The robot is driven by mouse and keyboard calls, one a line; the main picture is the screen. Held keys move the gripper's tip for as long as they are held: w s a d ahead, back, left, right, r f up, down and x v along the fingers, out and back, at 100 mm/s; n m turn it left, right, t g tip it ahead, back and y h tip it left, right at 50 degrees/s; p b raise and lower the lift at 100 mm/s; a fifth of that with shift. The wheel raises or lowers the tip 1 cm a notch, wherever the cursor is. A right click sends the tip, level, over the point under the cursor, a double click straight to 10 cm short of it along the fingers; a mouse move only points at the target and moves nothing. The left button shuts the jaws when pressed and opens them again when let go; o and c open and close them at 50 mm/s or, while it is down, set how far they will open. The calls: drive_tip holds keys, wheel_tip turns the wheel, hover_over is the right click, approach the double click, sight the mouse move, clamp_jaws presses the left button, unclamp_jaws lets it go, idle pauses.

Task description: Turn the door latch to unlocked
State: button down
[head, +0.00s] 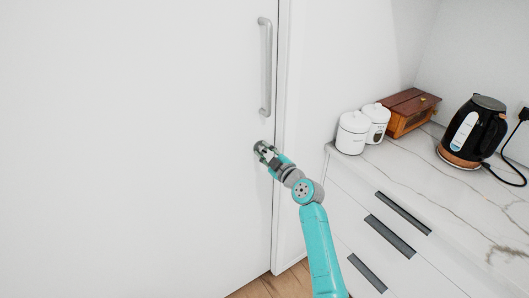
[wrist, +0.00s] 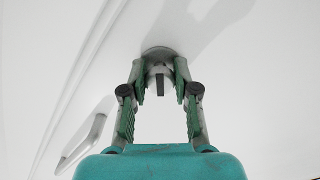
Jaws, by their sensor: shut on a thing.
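The white door (head: 140,150) fills the left of the head view. A small round grey latch (head: 258,146) sits on it near its right edge, below the handle. In the wrist view the latch (wrist: 158,52) shows as a round plate with a narrow turn piece standing out from it. My gripper (head: 266,154) is at the latch. In the wrist view its two fingertips (wrist: 160,78) are on either side of the turn piece, shut on it. The exact contact is partly hidden by the fingers.
A vertical grey bar handle (head: 265,68) is above the latch; it also shows in the wrist view (wrist: 82,140). To the right, a marble counter (head: 420,185) holds white canisters (head: 352,132), a wooden box (head: 408,112) and a black kettle (head: 472,130). Wooden floor (head: 275,287) shows below.

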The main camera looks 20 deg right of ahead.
drive_tip(key=n, duration=0.4)
drive_tip(key=shift+n, duration=0.3)
drive_tip(key=n, duration=0.4)
drive_tip(key=shift+n, duration=0.3)
drive_tip(key=c, duration=0.9)
unclamp_jaws()
drive_tip(key=shift+o, duration=0.2)
drive_tip(key=v, duration=1.2)
